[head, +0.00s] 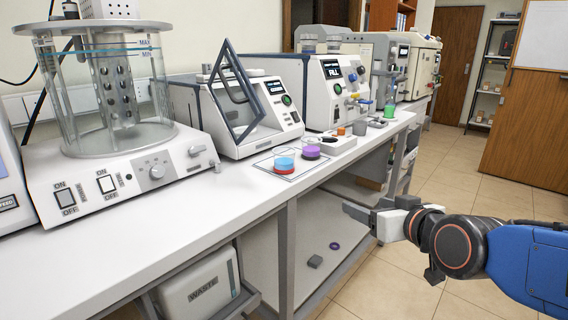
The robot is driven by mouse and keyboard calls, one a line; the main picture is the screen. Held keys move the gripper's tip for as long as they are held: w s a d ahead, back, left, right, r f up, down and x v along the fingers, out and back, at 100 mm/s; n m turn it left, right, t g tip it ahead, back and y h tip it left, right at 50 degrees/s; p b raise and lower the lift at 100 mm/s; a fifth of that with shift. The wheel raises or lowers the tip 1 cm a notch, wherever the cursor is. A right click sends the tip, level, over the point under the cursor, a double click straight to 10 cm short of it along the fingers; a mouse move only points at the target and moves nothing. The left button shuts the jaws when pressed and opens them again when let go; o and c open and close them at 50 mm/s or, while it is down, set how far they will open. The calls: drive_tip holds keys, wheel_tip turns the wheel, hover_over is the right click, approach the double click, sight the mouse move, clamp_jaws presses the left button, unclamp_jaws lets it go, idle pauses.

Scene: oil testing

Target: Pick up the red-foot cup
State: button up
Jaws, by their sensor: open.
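The red-foot cup (284,161) is a clear cup with a blue content and a red base. It stands upright on a thin outlined mat (262,165) near the front edge of the white bench. My gripper (357,212) is open and empty, to the right of the cup and lower in the picture, out over the aisle beside the bench. It points left toward the bench and touches no cup.
A cup with purple content (311,150) stands just right of the red-foot cup. A white tester with a tilted glass door (250,135) is behind. A transparent bath (110,110) stands left. The bare bench front (120,215) is clear. Floor is free at right.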

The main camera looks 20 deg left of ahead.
sight(281, 150)
drive_tip(key=s+a+r+n+t+y, duration=0.1)
drive_tip(key=a+r+y, duration=0.15)
drive_tip(key=a, duration=0.45)
drive_tip(key=s+a+r+n+t+y, duration=0.1)
drive_tip(key=a+r+y, duration=0.15)
drive_tip(key=a, duration=0.55)
drive_tip(key=shift+h, duration=0.5)
drive_tip(key=x, duration=1.2)
drive_tip(key=shift+w+d+r, duration=0.15)
drive_tip(key=shift+r, duration=0.25)
drive_tip(key=shift+r+x, duration=0.2)
drive_tip(key=shift+x, duration=2.5)
drive_tip(key=shift+w+d, duration=0.1)
drive_tip(key=shift+d, duration=0.1)
drive_tip(key=c, duration=1.2)
